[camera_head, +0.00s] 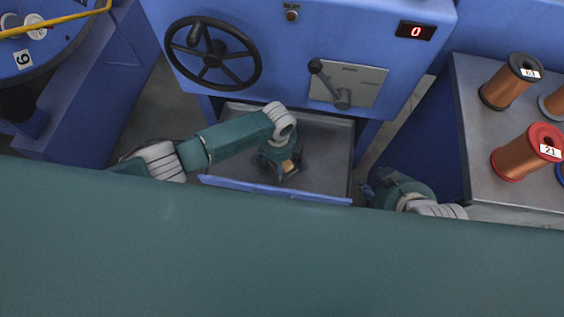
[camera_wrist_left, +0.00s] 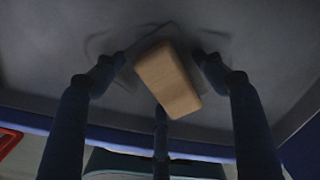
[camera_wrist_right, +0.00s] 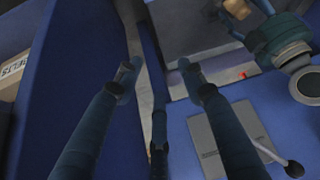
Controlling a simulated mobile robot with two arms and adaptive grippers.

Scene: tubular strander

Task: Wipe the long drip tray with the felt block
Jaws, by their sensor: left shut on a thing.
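The long drip tray (camera_head: 325,150) is a grey, shallow tray with a blue front edge, under the blue machine. My left gripper (camera_head: 281,164) is low over the tray's middle, shut on the tan felt block (camera_head: 288,166). In the left wrist view the felt block (camera_wrist_left: 167,80) sits tilted between the fingers, over the grey tray floor (camera_wrist_left: 50,50), with darker marks around it. Whether the block touches the floor I cannot tell. My right gripper (camera_head: 372,190) is right of the tray; in the right wrist view its fingers (camera_wrist_right: 158,80) are spread and empty.
A grey table (camera_head: 470,130) at the right bears several copper spools, one a red-flanged spool (camera_head: 527,152). A box labelled FELTS (camera_wrist_right: 12,75) shows at the left of the right wrist view.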

